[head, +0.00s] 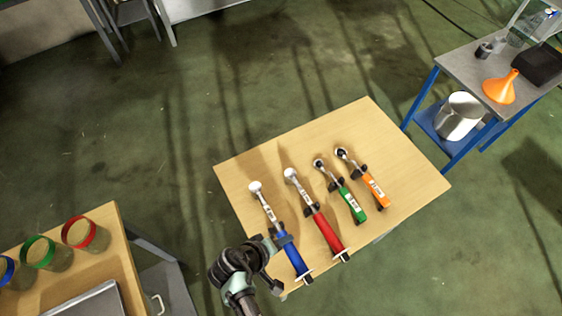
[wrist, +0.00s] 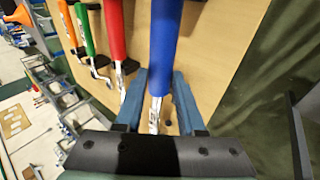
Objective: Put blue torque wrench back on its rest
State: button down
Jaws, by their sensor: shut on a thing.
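The blue torque wrench (head: 292,254) is at the left end of a row of wrenches over the wooden table, its round metal head toward the far left. My gripper (head: 275,241) reaches it from the left. In the wrist view, my gripper (wrist: 158,84) has a finger on each side of the wrench and is shut on it. The blue handle (wrist: 165,35) extends upward between and beyond the fingers there. Dark supports show near its shaft, but I cannot tell whether the wrench touches its rest.
Red (head: 327,232), green (head: 352,204) and orange (head: 375,189) wrenches lie in black rests to the right; the red one is close. The wooden table (head: 400,160) has bare room around the row. A side table (head: 465,65) stands at upper right.

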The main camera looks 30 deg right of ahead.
jog(key=shift+f+b, duration=1.15)
jog(key=shift+f, duration=0.2)
jog(key=shift+c, duration=2.2)
grip_release()
jog(key=shift+s+f, duration=0.15)
jog(key=shift+f, duration=0.05)
jog(key=v, duration=1.3)
jog(key=w+a+r+t+y, duration=0.2)
jog(key=w+r+t, duration=0.4)
jog(key=w+r, duration=0.9)
jog(key=w+a+r+t+y, duration=0.1)
jog(key=w+r+t, duration=0.25)
jog(key=r, duration=0.55)
jog(key=w+a+r+t+y, duration=0.1)
jog(key=w+r+t, duration=0.25)
jog(key=r, duration=0.45)
notch_tip(320, 180, up, 19)
jog(key=s+m+t+y, duration=0.1)
jog(key=s+t+y, duration=0.1)
jog(key=t, duration=0.3)
jog(key=s+r+t, duration=0.3)
jog(key=s+r, duration=0.3)
jog(key=r, duration=0.3)
jog(key=s+r+t+y, duration=0.1)
jog(key=s+r+t, duration=0.3)
jog(key=r, duration=0.6)
jog(key=shift+s+d+r+t, duration=0.2)
jog(key=shift+s+t, duration=0.1)
jog(key=shift+s, duration=0.7)
